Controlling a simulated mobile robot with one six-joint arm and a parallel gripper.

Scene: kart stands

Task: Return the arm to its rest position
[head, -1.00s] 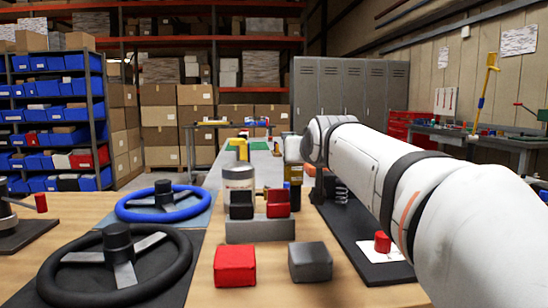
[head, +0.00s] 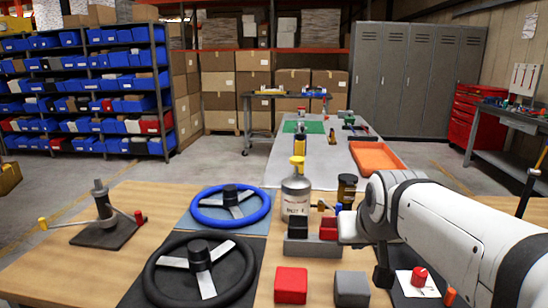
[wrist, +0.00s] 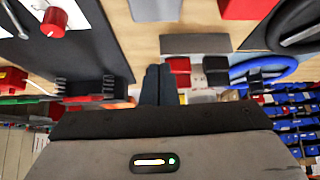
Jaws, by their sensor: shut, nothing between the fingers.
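My arm (head: 440,225) reaches in from the right side of the head view, over the right part of the wooden table (head: 120,255). Its wrist end is beside the small dark-and-red block holder (head: 310,249). In the wrist view my gripper (wrist: 158,75) shows as two dark fingers side by side, shut with nothing between them. I cannot make out the fingertips in the head view.
A black steering wheel (head: 167,282), a blue steering wheel (head: 232,218), a red block (head: 290,284) and a grey block (head: 351,288) lie on the table. A grey bottle (head: 295,197) stands behind the holder. A red knob (head: 419,276) is under my arm.

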